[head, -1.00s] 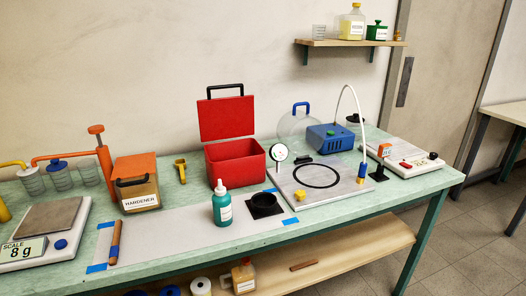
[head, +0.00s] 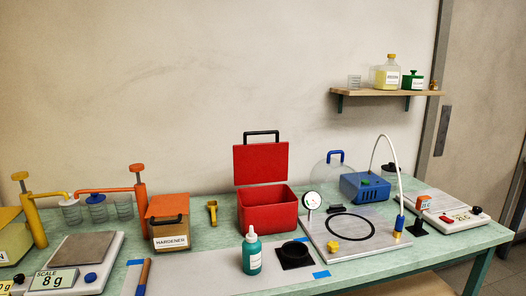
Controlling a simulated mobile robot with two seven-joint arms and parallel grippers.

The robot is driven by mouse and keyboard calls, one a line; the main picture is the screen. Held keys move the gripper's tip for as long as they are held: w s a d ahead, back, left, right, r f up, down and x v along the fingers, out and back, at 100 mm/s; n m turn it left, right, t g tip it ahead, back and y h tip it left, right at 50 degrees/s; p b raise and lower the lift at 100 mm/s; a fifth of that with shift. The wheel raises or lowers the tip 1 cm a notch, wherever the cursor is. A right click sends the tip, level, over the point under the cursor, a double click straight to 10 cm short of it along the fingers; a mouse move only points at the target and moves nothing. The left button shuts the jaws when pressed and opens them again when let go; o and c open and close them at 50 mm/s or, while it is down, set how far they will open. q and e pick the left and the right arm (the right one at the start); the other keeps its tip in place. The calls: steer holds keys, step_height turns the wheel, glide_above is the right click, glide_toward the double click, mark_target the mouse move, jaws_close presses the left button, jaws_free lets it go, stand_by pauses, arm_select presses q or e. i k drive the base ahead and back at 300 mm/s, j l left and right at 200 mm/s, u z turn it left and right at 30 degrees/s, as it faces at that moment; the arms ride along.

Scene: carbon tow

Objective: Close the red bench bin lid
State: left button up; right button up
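The red bench bin (head: 267,212) stands on the green bench, right of the hardener box. Its red lid (head: 261,163) is open and upright behind the bin, with a black handle (head: 261,134) on its top edge. The front of the bin and part of its inside show. Neither of my grippers is in the head view.
A teal bottle (head: 252,254) and a black square holder (head: 295,254) stand in front of the bin. The hardener box (head: 169,228) and a yellow scoop (head: 212,212) are to its left. A metal plate with a black ring (head: 351,225) and a dial gauge (head: 312,201) are to its right.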

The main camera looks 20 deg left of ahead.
mark_target(261, 163)
steer(key=i+l, duration=0.45)
steer(key=l, duration=0.2)
steer(key=i+l+u, duration=0.1)
steer(key=u, duration=0.4)
steer(key=l+u, duration=0.2)
steer(key=u, duration=0.3)
